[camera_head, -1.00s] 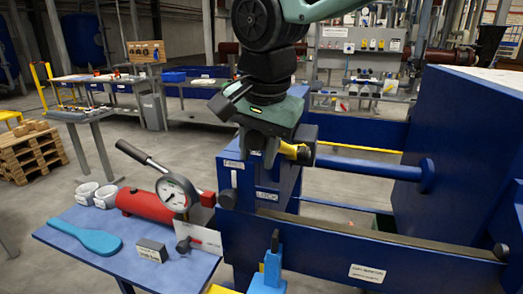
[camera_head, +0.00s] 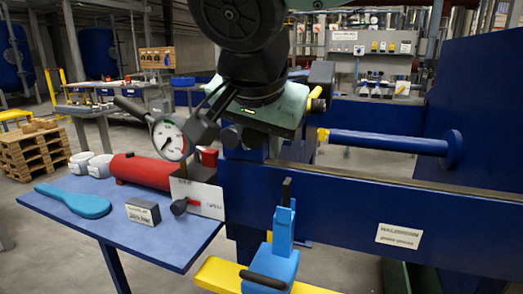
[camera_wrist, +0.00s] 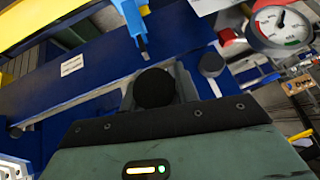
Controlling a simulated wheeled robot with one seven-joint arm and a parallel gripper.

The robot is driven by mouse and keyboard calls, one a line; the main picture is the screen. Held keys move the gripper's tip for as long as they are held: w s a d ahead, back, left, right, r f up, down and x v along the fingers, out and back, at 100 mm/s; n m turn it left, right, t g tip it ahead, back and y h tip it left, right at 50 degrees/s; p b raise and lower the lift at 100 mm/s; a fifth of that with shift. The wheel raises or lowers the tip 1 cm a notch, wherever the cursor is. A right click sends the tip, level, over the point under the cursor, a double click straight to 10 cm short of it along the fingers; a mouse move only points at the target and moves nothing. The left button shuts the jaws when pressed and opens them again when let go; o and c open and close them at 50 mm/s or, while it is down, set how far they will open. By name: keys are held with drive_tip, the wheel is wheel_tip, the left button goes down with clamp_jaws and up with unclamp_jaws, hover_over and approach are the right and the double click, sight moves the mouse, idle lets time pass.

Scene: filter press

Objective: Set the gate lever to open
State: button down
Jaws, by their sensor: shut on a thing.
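My gripper (camera_head: 252,130) is low over the left end of the blue press frame, shut on a black round knob (camera_wrist: 153,88). The knob shows between the jaws in the wrist view and appears to be the gate lever's end. The lever's shaft and most of its blue mounting block are hidden behind my gripper in the head view, so its setting cannot be read. A separate white plate (camera_head: 207,198) marked OPEN, with a small red-and-black handle (camera_head: 184,206), stands at the table's right edge.
The blue table (camera_head: 150,240) holds a red cylinder (camera_head: 142,173), a gauge (camera_head: 169,140), a blue paddle (camera_head: 78,202) and white cups. A blue upright fixture (camera_head: 283,240) stands in front of the press rail (camera_head: 400,193). A blue rod (camera_head: 385,142) runs behind the rail.

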drive_tip(key=shift+f+b, duration=1)
drive_tip(key=shift+b, duration=0.05)
drive_tip(key=shift+s+f, duration=0.1)
drive_tip(key=shift+f, duration=0.15)
drive_tip(key=c, duration=1.1)
unclamp_jaws()
drive_tip(key=shift+o, duration=0.2)
drive_tip(key=shift+r, duration=0.1)
drive_tip(key=shift+r+t, duration=0.1)
drive_tip(key=shift+t, duration=0.2)
drive_tip(key=p+v, duration=0.1)
drive_tip(key=v, duration=1.6)
drive_tip(key=shift+r, duration=0.2)
drive_tip(key=shift+a, duration=0.1)
